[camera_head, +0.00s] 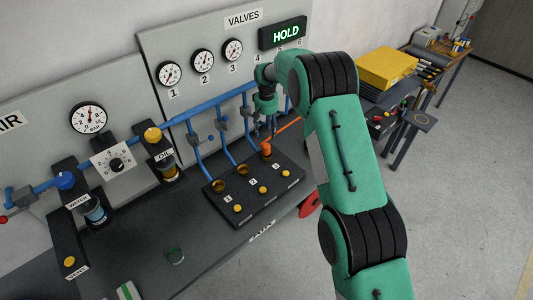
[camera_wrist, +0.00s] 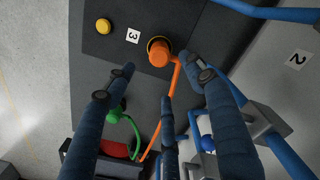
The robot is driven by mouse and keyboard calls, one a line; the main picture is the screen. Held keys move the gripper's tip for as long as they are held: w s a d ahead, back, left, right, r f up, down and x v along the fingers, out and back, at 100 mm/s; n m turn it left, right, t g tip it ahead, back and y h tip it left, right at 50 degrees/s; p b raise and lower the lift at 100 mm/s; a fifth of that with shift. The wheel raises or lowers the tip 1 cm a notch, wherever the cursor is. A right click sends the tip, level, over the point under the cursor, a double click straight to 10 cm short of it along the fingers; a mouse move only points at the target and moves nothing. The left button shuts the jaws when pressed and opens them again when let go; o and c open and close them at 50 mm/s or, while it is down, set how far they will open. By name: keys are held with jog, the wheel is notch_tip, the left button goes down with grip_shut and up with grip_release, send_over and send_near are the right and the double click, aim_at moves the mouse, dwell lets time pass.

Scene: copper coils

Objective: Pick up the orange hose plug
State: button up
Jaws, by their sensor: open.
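The orange hose plug (camera_head: 266,150) sits upright in the socket by the number 3 on the dark block (camera_head: 236,220). In the wrist view the plug (camera_wrist: 158,54) shows from above as a round orange cap in a brass ring, with an orange cord (camera_wrist: 176,78) running from its side. My gripper (camera_head: 272,128) is above the plug in the head view, partly hidden by my arm. In the wrist view its dark blue fingers (camera_wrist: 157,72) are spread open and empty, with the plug just beyond their tips. I see no contact.
Blue pipes (camera_head: 200,145) with hanging branches stand close behind the block. A yellow button (camera_wrist: 103,26) lies before socket 3. A green plug (camera_wrist: 115,115) and a red round part (camera_wrist: 118,149) are nearby. Sockets 1 and 2 (camera_head: 219,186) look empty.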

aim_at(267, 145)
jog(key=shift+f, duration=2.75)
jog(key=shift+f, duration=0.15)
jog(key=shift+f, duration=2.45)
jog(key=shift+c, duration=0.2)
jog(key=c, duration=1.3)
